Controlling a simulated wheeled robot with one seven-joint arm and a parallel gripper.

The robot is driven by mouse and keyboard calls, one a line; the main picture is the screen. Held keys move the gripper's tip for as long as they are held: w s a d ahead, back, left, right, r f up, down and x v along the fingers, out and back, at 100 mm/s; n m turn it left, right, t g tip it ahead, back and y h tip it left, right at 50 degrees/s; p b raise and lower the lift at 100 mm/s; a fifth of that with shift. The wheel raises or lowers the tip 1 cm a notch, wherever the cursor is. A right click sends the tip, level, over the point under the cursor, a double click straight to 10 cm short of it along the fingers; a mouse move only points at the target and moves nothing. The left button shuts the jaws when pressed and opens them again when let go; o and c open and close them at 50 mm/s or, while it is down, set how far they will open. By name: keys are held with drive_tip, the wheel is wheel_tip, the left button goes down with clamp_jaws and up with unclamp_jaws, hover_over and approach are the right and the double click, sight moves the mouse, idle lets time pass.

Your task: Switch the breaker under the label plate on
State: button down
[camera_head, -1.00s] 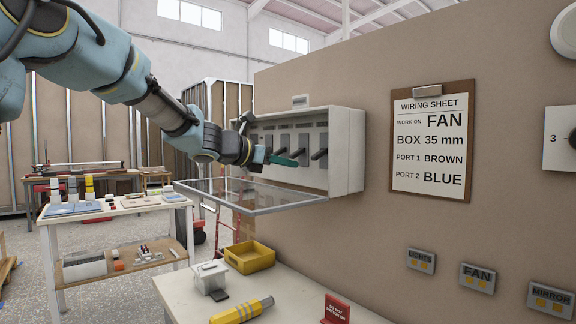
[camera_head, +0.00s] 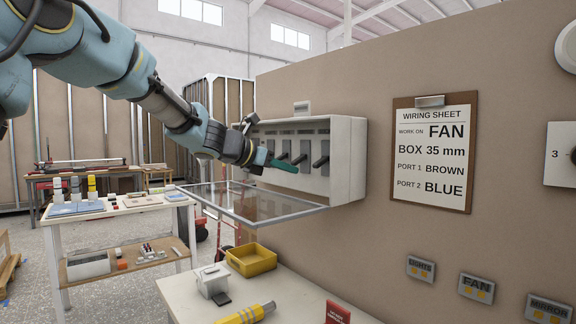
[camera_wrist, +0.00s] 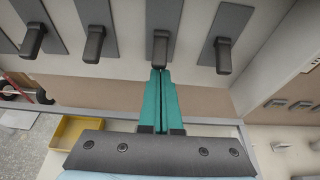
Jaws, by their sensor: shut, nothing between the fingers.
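The grey breaker box (camera_head: 345,160) is on the brown wall, its clear cover (camera_head: 250,203) swung down open. A row of dark breaker levers (camera_head: 320,162) shows inside, partly hidden by my arm. A small plate (camera_head: 302,107) sits on top of the box; label strips inside are too small to read. My gripper (camera_head: 283,164) is shut and empty, its teal fingers reaching in at the levers. In the wrist view, the fingertips (camera_wrist: 161,72) are right at the lower end of one lever (camera_wrist: 160,48); I cannot tell whether they touch. Neighbouring levers (camera_wrist: 95,44) (camera_wrist: 223,55) stand either side.
The open cover sticks out below my gripper. A white table below holds a yellow bin (camera_head: 251,258), a grey device (camera_head: 212,281) and a yellow tool (camera_head: 247,314). A clipboard wiring sheet (camera_head: 433,152) hangs right of the box. A workbench (camera_head: 115,210) stands left.

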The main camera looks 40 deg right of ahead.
sight(298, 159)
drive_tip(key=shift+r+p, duration=0.25)
drive_tip(key=shift+p, duration=0.3)
drive_tip(key=shift+a+r+p, duration=0.1)
drive_tip(key=shift+r+p, duration=0.05)
drive_tip(key=shift+p, duration=0.3)
drive_tip(key=shift+r+p, duration=0.3)
drive_tip(key=shift+p, duration=0.3)
drive_tip(key=shift+a+r+p, duration=0.15)
drive_tip(key=shift+r+p, duration=0.25)
drive_tip(key=shift+r, duration=0.05)
drive_tip(key=shift+r+p, duration=0.75)
drive_tip(key=shift+r, duration=0.05)
